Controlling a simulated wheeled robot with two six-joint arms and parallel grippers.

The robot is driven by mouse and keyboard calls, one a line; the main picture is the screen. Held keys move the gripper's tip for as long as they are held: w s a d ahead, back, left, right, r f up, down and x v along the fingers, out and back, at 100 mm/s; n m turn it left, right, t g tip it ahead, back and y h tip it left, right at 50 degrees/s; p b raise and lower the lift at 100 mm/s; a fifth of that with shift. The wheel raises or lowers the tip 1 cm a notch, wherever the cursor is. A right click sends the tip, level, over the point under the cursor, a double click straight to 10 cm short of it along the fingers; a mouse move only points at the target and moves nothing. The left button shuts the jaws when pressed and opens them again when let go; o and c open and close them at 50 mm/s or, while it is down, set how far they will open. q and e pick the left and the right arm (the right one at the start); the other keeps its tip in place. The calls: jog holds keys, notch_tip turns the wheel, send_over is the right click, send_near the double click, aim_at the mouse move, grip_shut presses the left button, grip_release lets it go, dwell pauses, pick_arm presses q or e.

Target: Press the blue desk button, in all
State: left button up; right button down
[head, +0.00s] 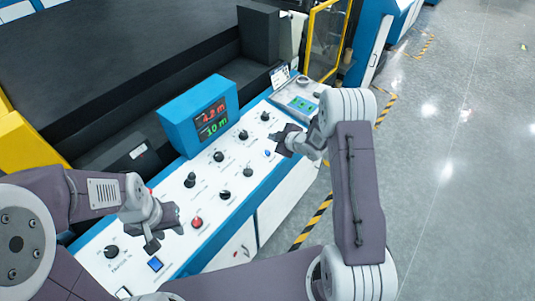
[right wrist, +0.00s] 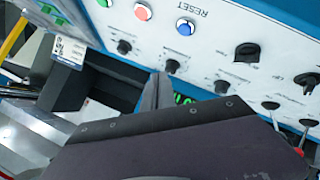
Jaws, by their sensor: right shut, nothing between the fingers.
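The round blue desk button (head: 267,153) sits on the white sloping panel, just left of my right gripper in the head view. In the right wrist view the blue button (right wrist: 185,27) has a silver rim and the word RESET beside it. My right gripper (head: 283,146) is shut and empty, close to the button; contact does not show. Its dark body fills the lower middle of the wrist view, with the button clear of the finger. My left gripper (head: 165,224) is over the left part of the panel, and its jaw state is unclear.
A red button (head: 197,222), several black knobs (head: 219,156) and a square blue button (head: 155,264) are on the panel. A blue display (head: 200,115) stands behind them. A red button (right wrist: 143,11) lies beside the blue one in the wrist view. Open floor is at right.

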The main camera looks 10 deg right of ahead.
jog(key=b, duration=0.5)
send_over(270, 156)
jog(key=f, duration=0.6)
jog(key=shift+s+f, duration=0.2)
jog(key=shift+f, duration=0.05)
jog(key=shift+w+f, duration=0.2)
jog(key=shift+f, duration=0.35)
jog(key=shift+r, duration=0.1)
jog(key=shift+s, duration=0.1)
jog(key=shift+b, duration=0.35)
jog(key=shift+f+b, duration=0.3)
jog(key=shift+f, duration=0.1)
jog(key=shift+a+f+b, duration=0.1)
jog(key=shift+f+b, duration=0.3)
dwell(0.5)
jog(key=shift+r, duration=0.15)
jog(key=shift+r+p, duration=0.6)
jog(key=shift+r, duration=0.05)
